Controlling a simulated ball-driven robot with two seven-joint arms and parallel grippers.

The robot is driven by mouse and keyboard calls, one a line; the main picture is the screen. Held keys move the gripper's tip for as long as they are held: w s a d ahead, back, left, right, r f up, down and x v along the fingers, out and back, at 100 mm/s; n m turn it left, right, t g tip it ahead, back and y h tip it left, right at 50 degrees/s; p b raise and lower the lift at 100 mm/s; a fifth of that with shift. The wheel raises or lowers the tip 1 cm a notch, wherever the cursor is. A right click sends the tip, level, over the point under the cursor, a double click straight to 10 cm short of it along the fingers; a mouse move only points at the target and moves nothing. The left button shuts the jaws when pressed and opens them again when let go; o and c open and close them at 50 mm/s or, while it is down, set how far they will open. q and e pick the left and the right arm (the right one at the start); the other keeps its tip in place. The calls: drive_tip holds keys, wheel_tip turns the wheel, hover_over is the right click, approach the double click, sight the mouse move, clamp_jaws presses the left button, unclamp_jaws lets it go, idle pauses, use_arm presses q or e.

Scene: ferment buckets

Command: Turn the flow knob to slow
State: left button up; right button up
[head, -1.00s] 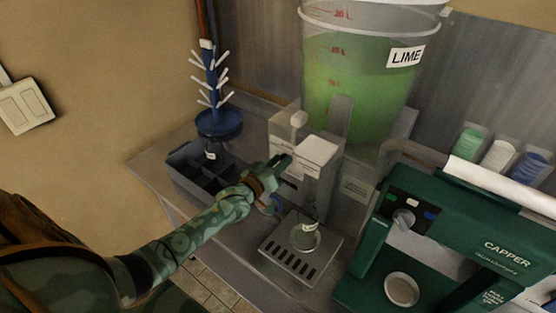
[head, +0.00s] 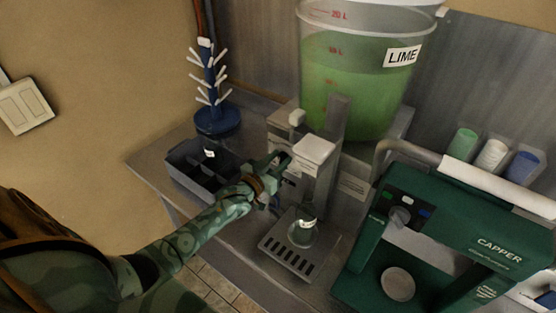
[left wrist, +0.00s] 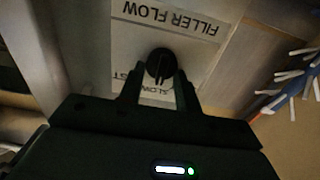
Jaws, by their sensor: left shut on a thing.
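The flow knob (left wrist: 160,64) is a round black knob on a pale plate labelled FILLER FLOW, which appears upside down in the left wrist view. Below the knob the word SLOW is partly covered, and the end of another word shows to the left. My left gripper (left wrist: 160,91) is shut on the knob, one finger on each side. I cannot tell exactly where the knob points. In the head view the left gripper (head: 281,160) is at the left side of the white-topped filler (head: 313,150), and the knob is hidden there. My right gripper is not in view.
A bottle (head: 302,232) stands on the slotted drip tray (head: 272,244) below the filler. The LIME bucket (head: 350,90) is behind. The green capper (head: 455,235) is at right. A dark divided crate (head: 185,180) and blue bottle tree (head: 215,120) are at left.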

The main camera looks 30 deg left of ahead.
use_arm(q)
drive_tip(key=o, duration=1)
drive_tip(key=shift+c, duration=0.2)
drive_tip(key=s+a, duration=0.1)
drive_tip(key=s, duration=1.5)
drive_tip(key=shift+s+a+p, duration=0.15)
drive_tip(key=shift+p, duration=0.15)
